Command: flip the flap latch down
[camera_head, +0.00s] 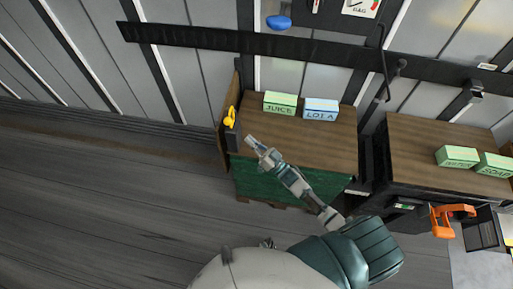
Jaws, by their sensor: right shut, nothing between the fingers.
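A small yellow part (230,117), which looks like the flap latch, sits at the upper left edge of the left brown-topped table. It stands above a dark upright block; its exact angle is too small to tell. My right gripper (252,141) is over the left part of that table, just right of and below the yellow part in the picture. It is shut and empty, apart from the yellow part. My left gripper cannot be made out.
The left table (325,150) carries a green JUICE box (280,103) and a blue LOT A box (321,109) at its back. A second table (430,140) with green boxes stands right. An orange clamp-like tool (447,220) is lower right. Open floor lies left.

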